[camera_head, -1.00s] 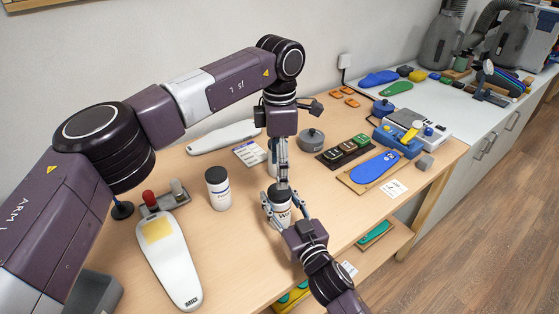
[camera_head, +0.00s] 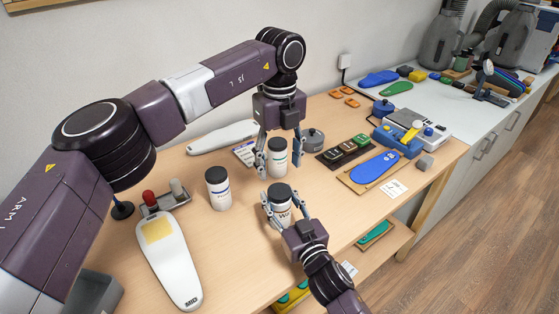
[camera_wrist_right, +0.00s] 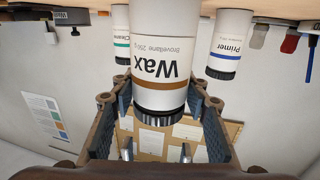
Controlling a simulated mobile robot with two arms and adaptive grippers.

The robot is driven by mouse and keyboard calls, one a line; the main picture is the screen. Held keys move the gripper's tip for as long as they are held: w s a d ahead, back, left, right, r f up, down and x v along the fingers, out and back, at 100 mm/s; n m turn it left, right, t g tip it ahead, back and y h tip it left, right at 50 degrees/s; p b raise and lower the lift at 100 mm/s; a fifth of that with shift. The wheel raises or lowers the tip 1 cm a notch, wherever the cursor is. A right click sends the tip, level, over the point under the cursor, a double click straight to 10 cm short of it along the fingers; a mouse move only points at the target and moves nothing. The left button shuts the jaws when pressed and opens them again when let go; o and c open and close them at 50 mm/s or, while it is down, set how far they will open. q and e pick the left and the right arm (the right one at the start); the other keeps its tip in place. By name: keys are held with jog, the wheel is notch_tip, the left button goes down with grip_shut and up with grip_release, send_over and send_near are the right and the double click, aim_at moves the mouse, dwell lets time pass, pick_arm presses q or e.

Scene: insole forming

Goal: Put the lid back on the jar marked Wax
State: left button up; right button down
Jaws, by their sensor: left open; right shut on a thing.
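The jar marked Wax (camera_head: 283,211) is a white jar with a brown band, standing upright on the table. Its label reads clearly, upside down, in the right wrist view (camera_wrist_right: 158,60). A black ribbed lid (camera_head: 279,191) sits on its mouth; it also shows in the right wrist view (camera_wrist_right: 160,99). My right gripper (camera_head: 287,219) is shut around the Wax jar from the front. My left gripper (camera_head: 279,165) is open and empty above and behind the Wax jar, its fingers apart from the lid. The lid's full seating cannot be told.
The Cleaner jar (camera_head: 277,152) stands behind, seen between my left fingers. The Primer jar (camera_head: 217,188) stands to the left. A grey round container (camera_head: 313,139), a dark tray (camera_head: 345,151) and a blue insole on a board (camera_head: 375,168) lie to the right. The front-left holds a white form (camera_head: 172,272).

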aim_at(279, 191)
pick_arm(q)
jog(key=n, duration=0.5)
jog(key=shift+r+n, duration=0.15)
jog(key=shift+n, duration=0.25)
jog(key=shift+f, duration=4)
jog(key=shift+c, duration=0.2)
